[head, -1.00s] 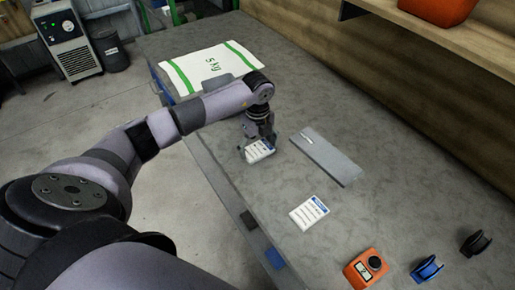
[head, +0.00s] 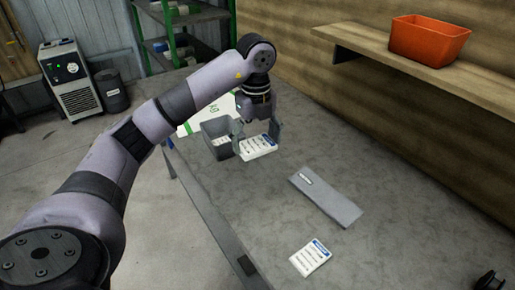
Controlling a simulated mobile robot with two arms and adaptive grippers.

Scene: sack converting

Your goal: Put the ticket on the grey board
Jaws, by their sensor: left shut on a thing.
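My left gripper (head: 257,138) is shut on a white ticket (head: 259,147) with a blue band and printed lines. It holds the ticket between its two fingers, seemingly above the table. The grey board (head: 325,199), a flat plate with a small white label near its far end, lies on the table to the right of and nearer than the held ticket. A second similar ticket (head: 310,258) lies on the table in front of the board. My right gripper is not in view.
A grey bin (head: 216,131) stands just left of and behind the gripper. Behind it lies a white sack (head: 188,126) with green marks, partly hidden by my arm. An orange bin (head: 430,40) sits on the wall shelf (head: 362,41).

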